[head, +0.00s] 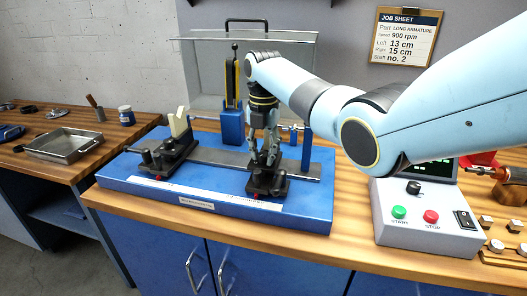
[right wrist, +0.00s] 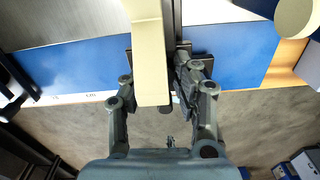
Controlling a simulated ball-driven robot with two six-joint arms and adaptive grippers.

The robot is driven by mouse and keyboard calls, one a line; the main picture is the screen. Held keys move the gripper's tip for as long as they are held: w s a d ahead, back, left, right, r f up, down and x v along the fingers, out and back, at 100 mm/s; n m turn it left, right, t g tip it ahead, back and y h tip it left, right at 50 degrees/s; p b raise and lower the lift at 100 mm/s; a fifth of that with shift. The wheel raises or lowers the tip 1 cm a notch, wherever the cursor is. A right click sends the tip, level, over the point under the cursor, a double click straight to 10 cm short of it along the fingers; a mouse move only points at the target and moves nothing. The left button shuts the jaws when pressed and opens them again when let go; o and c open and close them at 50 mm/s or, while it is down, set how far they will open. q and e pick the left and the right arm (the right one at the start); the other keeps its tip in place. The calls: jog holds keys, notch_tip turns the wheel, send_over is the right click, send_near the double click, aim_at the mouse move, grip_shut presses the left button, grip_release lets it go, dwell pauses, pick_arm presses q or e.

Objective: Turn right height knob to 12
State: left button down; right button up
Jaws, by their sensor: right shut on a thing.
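The right support (head: 266,184) is a black pedestal at the right of the blue balancing machine (head: 225,200). My right gripper (head: 268,160) points down at it, shut on the right height knob, which the fingers mostly hide. In the right wrist view the gripper (right wrist: 160,75) has its fingers on either side of the support's cream block (right wrist: 152,60), which covers much of the grip. The knob's height reading cannot be made out. The left support (head: 165,152) has a cream notched block (head: 180,123) on top. My left gripper is not in view.
A control box (head: 425,220) with green and red buttons stands to the right. A blue post with a black and yellow handle (head: 232,110) stands behind the rail. A job sheet (head: 405,38) on the wall reads left 13 cm, right 15 cm. A metal tray (head: 63,145) lies left.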

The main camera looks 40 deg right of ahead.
aim_at(264, 154)
jog(key=m+p, duration=0.2)
jog(key=shift+r+m+p, duration=0.3)
jog(key=shift+p, duration=0.1)
grip_shut()
jog(key=shift+f+m+p, duration=0.25)
jog(key=shift+m+p, duration=0.1)
jog(key=shift+m, duration=0.45)
jog(key=o, duration=1.1)
grip_release()
jog(key=shift+c, duration=0.2)
notch_tip(264, 154, up, 12)
